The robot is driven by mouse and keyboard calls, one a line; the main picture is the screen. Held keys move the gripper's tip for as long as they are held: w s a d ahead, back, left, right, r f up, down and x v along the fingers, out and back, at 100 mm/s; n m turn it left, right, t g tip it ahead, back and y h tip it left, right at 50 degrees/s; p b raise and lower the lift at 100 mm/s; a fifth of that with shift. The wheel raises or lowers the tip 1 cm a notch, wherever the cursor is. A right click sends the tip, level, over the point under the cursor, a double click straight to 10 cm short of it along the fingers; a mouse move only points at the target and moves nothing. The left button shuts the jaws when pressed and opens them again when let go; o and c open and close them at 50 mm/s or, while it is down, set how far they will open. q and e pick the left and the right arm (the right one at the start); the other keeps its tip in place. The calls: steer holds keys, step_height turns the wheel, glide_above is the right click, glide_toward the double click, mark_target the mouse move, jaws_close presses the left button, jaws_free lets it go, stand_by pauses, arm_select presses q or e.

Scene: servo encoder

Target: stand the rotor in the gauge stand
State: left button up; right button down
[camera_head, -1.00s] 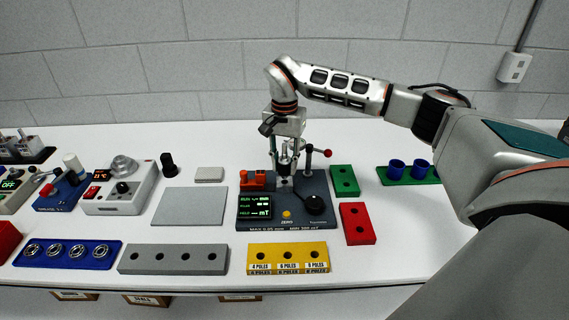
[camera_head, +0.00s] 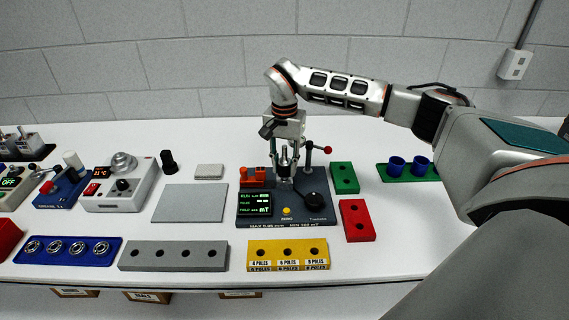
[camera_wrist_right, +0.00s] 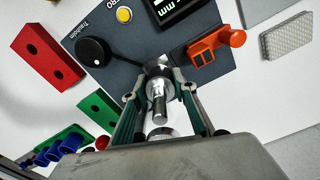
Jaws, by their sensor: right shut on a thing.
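The rotor (camera_wrist_right: 159,98) is a shiny metal cylinder with a thin shaft, held between the fingers of my right gripper (camera_wrist_right: 160,112). In the head view my right gripper (camera_head: 285,160) points down over the gauge stand (camera_head: 271,220), a dark grey base with a green-lit display, a yellow button and a black knob. The rotor is upright at the back middle of the stand. Its lower end is close to the base, and I cannot tell whether it is seated. My left gripper is not in view.
An orange part (camera_head: 253,178) and a red-knobbed lever (camera_head: 326,150) flank the gripper closely. Green (camera_head: 344,179), red (camera_head: 357,220) and yellow (camera_head: 288,256) hole blocks stand nearby. A grey hole block (camera_head: 173,257) is at the front left. A flat grey plate (camera_head: 190,204) lies left of the stand.

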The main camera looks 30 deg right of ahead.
stand_by(0.3)
steer(key=shift+f, duration=0.15)
steer(key=shift+f, duration=0.4)
steer(key=shift+f, duration=0.2)
steer(key=c, duration=1.5)
jaws_free()
